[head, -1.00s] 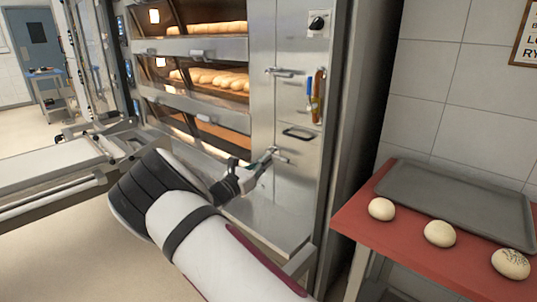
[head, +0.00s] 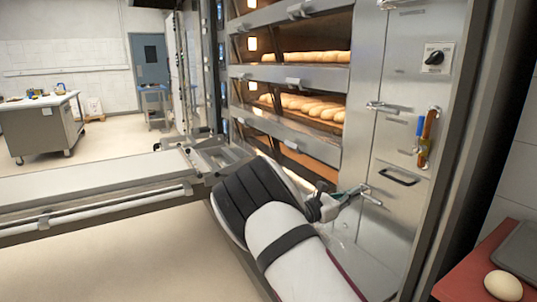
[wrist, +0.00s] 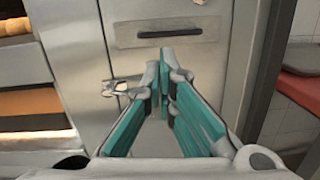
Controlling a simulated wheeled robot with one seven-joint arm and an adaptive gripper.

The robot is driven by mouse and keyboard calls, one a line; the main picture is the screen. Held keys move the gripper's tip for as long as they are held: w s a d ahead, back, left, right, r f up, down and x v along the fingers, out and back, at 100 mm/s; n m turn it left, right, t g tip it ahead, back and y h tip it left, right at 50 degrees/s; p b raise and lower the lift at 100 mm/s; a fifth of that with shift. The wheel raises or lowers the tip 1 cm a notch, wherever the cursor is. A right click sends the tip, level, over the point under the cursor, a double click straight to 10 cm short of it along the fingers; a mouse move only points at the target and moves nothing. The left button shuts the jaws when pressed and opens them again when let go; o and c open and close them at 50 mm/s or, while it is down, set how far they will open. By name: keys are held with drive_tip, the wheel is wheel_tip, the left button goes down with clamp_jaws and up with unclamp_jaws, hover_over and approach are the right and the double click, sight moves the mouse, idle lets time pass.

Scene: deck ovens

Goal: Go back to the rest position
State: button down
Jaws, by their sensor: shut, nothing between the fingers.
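My gripper (head: 350,193) is in front of the lower part of the oven's steel side panel (head: 400,150), close to a lower latch handle (head: 371,198). Whether it touches that handle cannot be told from the head view. In the wrist view, my gripper (wrist: 166,68) has its teal-sided fingers brought together at the tips, with nothing between them. There the latch handle (wrist: 121,86) is to the left of the fingertips, and a dark pull handle (wrist: 169,33) is above them.
Deck ovens (head: 295,75) hold bread behind open-looking windows. A long loader bed (head: 95,183) extends left. At right, a red table (head: 470,277) carries a dough ball (head: 503,285) and a grey tray (head: 522,252). A worktable (head: 45,125) stands far left. Open floor lies front left.

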drive_tip(key=s+d+r+m+g+y+p, duration=0.2)
drive_tip(key=s+d+r+m+g, duration=0.15)
drive_tip(key=s, duration=0.35)
drive_tip(key=s+d+r+m+g+y+p, duration=0.1)
drive_tip(key=s+d+r+m+g+y, duration=0.15)
drive_tip(key=s+m, duration=0.35)
drive_tip(key=s+d+r+m+g+y+p, duration=0.2)
drive_tip(key=s+r+m, duration=0.15)
drive_tip(key=s, duration=0.45)
drive_tip(key=s+a+r+m+t+y+p, duration=0.1)
drive_tip(key=s+a+r+m+y+p, duration=0.1)
drive_tip(key=s, duration=0.8)
drive_tip(key=s+a+r+m+t+y+p, duration=0.1)
drive_tip(key=s+a+r+m+y+p, duration=0.1)
drive_tip(key=s+a+r+m+y, duration=0.2)
drive_tip(key=s+a+r+m+t+y+p, duration=0.1)
drive_tip(key=s+a+r+y, duration=0.4)
drive_tip(key=s, duration=1.2)
drive_tip(key=a+m+p, duration=0.1)
drive_tip(key=a+m, duration=0.1)
drive_tip(key=shift+s+a+r+t+p, duration=0.15)
drive_tip(key=shift+s+a+t+p, duration=0.15)
drive_tip(key=shift+a, duration=0.05)
